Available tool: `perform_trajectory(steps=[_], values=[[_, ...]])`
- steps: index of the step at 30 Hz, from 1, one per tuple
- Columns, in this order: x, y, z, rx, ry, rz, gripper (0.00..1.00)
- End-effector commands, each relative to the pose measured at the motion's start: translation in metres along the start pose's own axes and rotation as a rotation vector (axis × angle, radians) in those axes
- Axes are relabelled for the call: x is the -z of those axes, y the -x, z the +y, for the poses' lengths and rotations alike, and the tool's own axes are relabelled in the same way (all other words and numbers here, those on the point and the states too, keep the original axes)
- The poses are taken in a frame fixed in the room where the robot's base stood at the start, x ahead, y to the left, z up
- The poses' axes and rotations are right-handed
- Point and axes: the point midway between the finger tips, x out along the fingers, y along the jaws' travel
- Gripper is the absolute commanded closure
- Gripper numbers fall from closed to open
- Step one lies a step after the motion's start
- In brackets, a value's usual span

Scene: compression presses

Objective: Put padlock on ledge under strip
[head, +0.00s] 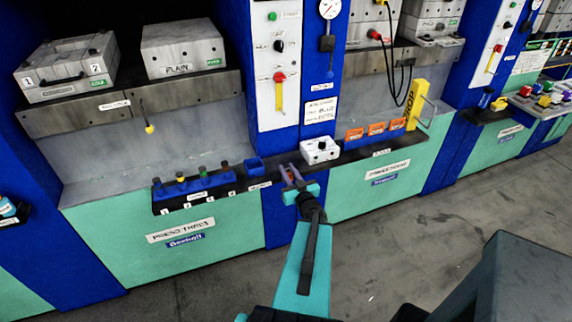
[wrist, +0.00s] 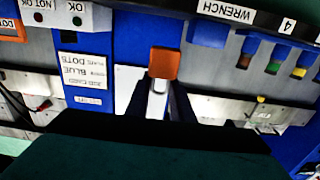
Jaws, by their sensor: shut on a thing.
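My gripper (head: 291,178) is at the front of the blue column between two press stations in the head view. In the wrist view my gripper (wrist: 160,103) has its two dark fingers closed on the silver shackle of an orange padlock (wrist: 164,62). The padlock's orange body sticks out beyond the fingertips. In the head view the padlock is too small to make out clearly. A dark ledge (head: 345,156) runs along the right station front, and grey metal strips (head: 70,118) run below the upper machines. I cannot tell which strip the task means.
An empty-looking blue bin (head: 254,165) and a blue rack of tools (head: 190,185) are on the left. The floor at right is clear.

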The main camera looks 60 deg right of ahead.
Motion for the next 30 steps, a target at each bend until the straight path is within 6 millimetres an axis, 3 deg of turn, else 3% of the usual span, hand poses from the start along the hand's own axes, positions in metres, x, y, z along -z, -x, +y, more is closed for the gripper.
perform_trajectory(steps=[30], values=[[-0.008,-0.035,0.009,0.005,0.001,0.001,1.0]])
